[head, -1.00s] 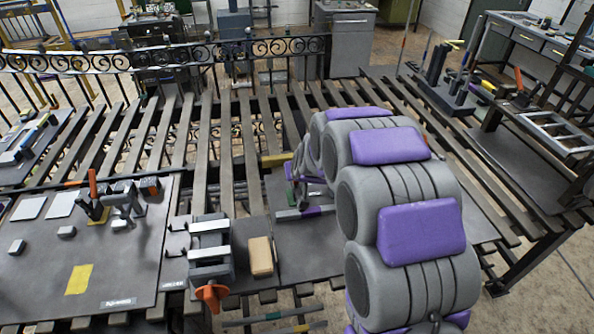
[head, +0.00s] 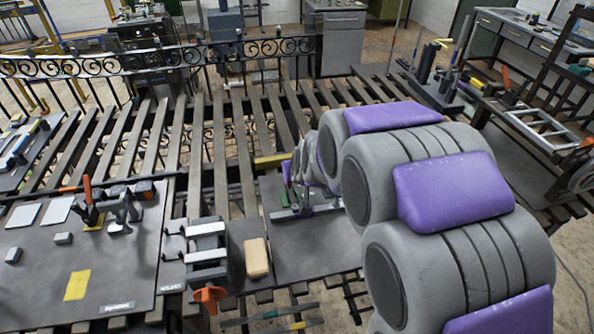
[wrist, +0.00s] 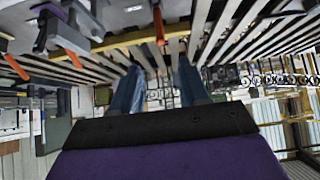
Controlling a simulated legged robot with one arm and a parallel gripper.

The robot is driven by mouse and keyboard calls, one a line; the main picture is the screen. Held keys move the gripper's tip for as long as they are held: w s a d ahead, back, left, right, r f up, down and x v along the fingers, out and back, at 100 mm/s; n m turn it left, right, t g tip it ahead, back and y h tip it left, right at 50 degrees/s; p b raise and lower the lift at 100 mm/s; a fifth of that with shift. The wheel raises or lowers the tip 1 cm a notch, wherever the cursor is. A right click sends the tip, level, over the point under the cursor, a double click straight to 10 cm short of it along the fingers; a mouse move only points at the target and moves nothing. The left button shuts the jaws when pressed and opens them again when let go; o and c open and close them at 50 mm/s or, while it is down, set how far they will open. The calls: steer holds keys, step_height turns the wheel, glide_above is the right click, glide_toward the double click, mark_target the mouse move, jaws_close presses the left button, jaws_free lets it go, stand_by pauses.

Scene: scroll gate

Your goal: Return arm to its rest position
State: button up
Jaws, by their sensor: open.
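My arm, in grey segments with purple pads, fills the right half of the head view, with its far end over the slatted table (head: 203,160). My gripper (wrist: 157,88) shows in the wrist view as two bluish fingers spread apart with nothing between them. In the head view the gripper is mostly hidden behind my own arm links, so I cannot tell its exact height above the table there.
A dark board (head: 35,270) with a yellow note (head: 77,285) lies at the left. A clamp-like fixture (head: 207,255) with an orange knob and a tan block (head: 256,258) stand near the front. A black scroll railing (head: 150,58) runs along the back. A tool rack (head: 435,85) stands at back right.

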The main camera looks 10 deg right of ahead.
stand_by(0.4)
steer(key=s+r+g, duration=0.2)
steer(key=s+g, duration=0.8)
steer(key=s, duration=2.9)
steer(key=shift+d, duration=0.15)
